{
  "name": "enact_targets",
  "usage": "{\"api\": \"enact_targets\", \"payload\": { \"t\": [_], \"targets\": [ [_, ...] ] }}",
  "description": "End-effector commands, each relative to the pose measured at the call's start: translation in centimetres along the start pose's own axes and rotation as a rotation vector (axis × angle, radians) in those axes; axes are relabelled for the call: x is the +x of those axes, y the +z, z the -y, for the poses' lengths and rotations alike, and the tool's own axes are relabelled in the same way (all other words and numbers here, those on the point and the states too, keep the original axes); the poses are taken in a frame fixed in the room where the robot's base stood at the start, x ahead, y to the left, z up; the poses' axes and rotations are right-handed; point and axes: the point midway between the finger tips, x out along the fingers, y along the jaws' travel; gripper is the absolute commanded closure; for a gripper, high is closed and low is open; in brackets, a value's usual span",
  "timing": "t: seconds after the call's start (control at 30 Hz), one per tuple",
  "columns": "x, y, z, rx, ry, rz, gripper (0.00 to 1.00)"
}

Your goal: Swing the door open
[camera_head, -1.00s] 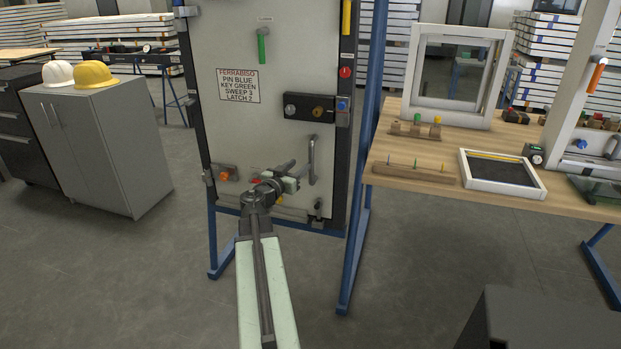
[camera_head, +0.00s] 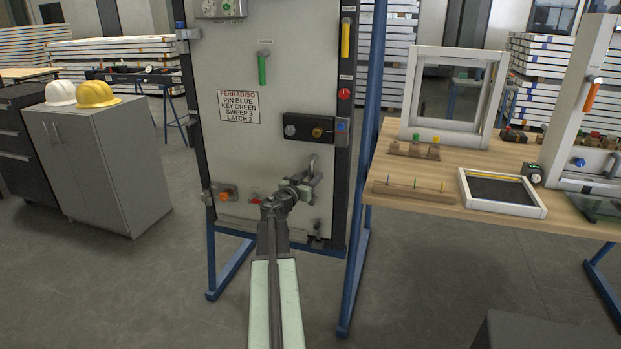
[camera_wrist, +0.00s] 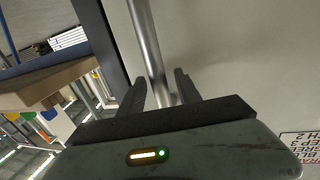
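The door (camera_head: 225,150) is a grey panel in a dark, blue-legged frame, and it looks closed. Its upright metal handle (camera_head: 313,162) is at the lower right of the panel, partly hidden by my gripper (camera_head: 313,180). In the wrist view the handle bar (camera_wrist: 146,40) runs down between the two dark fingers of my gripper (camera_wrist: 160,88). The fingers stand apart, with a gap visible beside the bar. I cannot tell whether either finger touches it. A lock block (camera_head: 309,128) with a brass knob is above the handle. A small printed sign (camera_head: 239,107) is on the panel.
A wooden workbench (camera_head: 400,220) with a white window frame and a tray stands right of the door. A grey cabinet (camera_head: 110,170) with two hard hats is at the left. The door also carries a green pin (camera_head: 262,69) and an orange knob (camera_head: 225,195). Front floor is mostly clear.

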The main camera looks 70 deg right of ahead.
Motion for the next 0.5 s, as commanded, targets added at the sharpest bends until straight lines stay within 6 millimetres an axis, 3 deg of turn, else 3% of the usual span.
{"api": "enact_targets", "payload": {
  "t": [0.03,0.13,0.5],
  "targets": [
    [-0.02,0.0,0.01,0.0,0.0,0.0,0.75],
    [-0.03,0.0,0.02,0.0,0.0,0.0,1.0],
    [-0.07,0.01,0.04,0.0,0.0,0.0,1.0]
  ]
}}
